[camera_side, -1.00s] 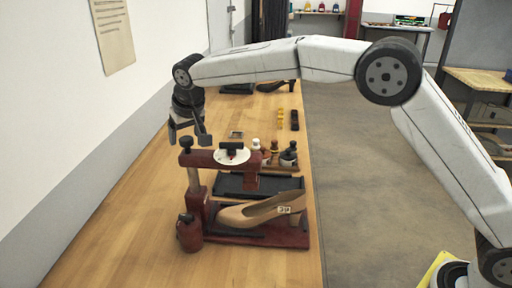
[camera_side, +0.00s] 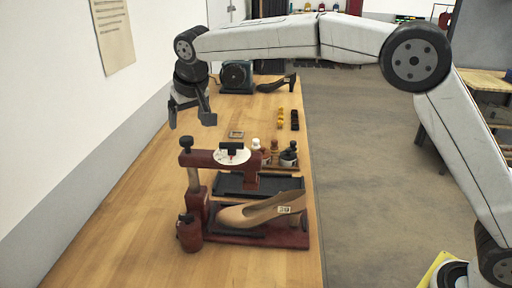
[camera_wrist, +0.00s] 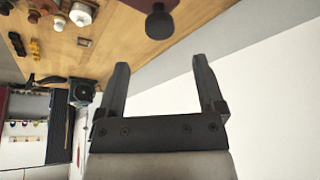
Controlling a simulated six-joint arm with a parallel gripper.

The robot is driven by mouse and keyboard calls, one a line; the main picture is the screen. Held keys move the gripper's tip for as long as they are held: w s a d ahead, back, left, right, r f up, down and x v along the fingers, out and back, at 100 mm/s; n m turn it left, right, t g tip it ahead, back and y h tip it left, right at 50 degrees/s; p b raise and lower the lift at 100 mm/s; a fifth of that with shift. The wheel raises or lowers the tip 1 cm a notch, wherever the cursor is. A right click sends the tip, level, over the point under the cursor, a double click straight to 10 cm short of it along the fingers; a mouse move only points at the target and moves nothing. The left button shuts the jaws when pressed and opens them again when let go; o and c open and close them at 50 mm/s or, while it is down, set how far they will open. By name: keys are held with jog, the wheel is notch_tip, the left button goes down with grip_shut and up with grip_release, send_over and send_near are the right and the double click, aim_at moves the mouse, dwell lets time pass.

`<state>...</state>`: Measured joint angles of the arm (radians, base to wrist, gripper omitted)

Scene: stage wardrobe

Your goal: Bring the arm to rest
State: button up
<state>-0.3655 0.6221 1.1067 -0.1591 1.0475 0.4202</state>
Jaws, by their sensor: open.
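My gripper (camera_side: 192,117) hangs above the wooden bench, behind and above the dark red press. Its two fingers are apart with nothing between them. In the wrist view my gripper (camera_wrist: 160,70) is also open and empty, with the pale wall behind it. The arm reaches in from the right, its upper link nearly level across the top of the side view.
A dark red press (camera_side: 196,212) holds a tan shoe (camera_side: 262,211) labelled 39. Bottles (camera_side: 288,154) stand behind it. The wall (camera_side: 60,110) runs along the left.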

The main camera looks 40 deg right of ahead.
jog(key=shift+v, duration=0.8)
jog(key=d+f+m, duration=0.1)
jog(key=d+f, duration=0.1)
jog(key=d, duration=0.1)
jog(key=s+d+f+m+y, duration=0.1)
jog(key=d, duration=0.2)
jog(key=s+d+f+m+y, duration=0.1)
jog(key=d+f, duration=0.1)
jog(key=d, duration=0.1)
jog(key=shift+s+f+m+g, duration=0.15)
jog(key=shift+f+m+g, duration=0.15)
jog(key=shift+f+m, duration=0.1)
jog(key=s+d+f+m+t, duration=0.1)
jog(key=s+d+f+m, duration=0.45)
jog(key=d, duration=0.45)
jog(key=s+f+n+g+h, duration=0.1)
jog(key=s+f+n, duration=0.3)
jog(key=s, duration=0.7)
jog(key=s+f+n+g+h, duration=0.1)
jog(key=s+f+n, duration=0.3)
jog(key=s, duration=0.6)
jog(key=shift+s+d+n, duration=0.35)
jog(key=shift+s+n, duration=0.05)
jog(key=shift+n, duration=0.25)
